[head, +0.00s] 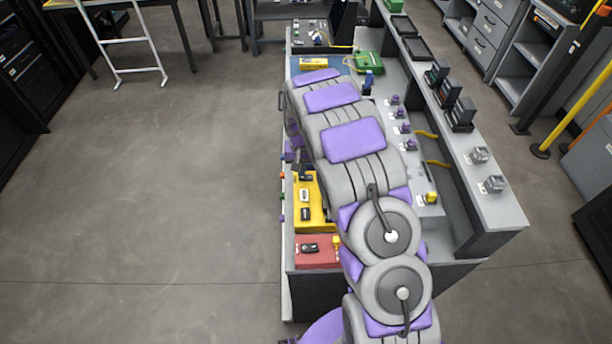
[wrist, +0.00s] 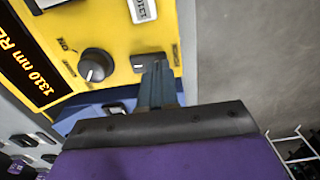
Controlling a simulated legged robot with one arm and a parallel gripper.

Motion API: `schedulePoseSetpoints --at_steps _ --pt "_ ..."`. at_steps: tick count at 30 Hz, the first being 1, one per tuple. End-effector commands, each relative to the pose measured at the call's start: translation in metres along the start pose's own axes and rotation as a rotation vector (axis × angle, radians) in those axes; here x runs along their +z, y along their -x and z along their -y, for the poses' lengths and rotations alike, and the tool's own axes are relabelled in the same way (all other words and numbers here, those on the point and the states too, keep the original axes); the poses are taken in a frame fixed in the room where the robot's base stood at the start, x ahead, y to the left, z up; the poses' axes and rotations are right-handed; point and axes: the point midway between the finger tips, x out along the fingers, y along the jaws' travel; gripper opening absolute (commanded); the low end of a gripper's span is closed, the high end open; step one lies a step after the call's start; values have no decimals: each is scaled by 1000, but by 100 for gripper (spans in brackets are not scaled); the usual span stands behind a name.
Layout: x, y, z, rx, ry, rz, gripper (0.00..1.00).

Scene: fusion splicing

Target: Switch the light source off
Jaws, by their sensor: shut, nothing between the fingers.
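The light source (wrist: 120,45) is a yellow panel in the wrist view, with an orange-lit "1310 nm" display (wrist: 35,65) at the left. A black round knob (wrist: 96,64) with a white pointer mark sits on its face. A small dark switch (wrist: 150,61) lies to the right of the knob. My gripper (wrist: 157,72) is shut and empty, its fingertips at the lower edge of the switch. They partly cover it, so I cannot tell contact or the switch's position. In the head view my arm hides much of the bench, and I cannot make out the fingertips there.
Small purple-topped parts (head: 405,128) stand right of my arm. Open floor (head: 170,190) lies left.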

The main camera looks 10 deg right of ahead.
Motion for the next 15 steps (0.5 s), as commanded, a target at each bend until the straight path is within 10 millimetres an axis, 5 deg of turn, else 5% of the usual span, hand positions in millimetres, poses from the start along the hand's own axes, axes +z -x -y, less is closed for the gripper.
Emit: schedulePoseSetpoints --at_steps 15 --pt "0 -7 0 0 0 0 0"
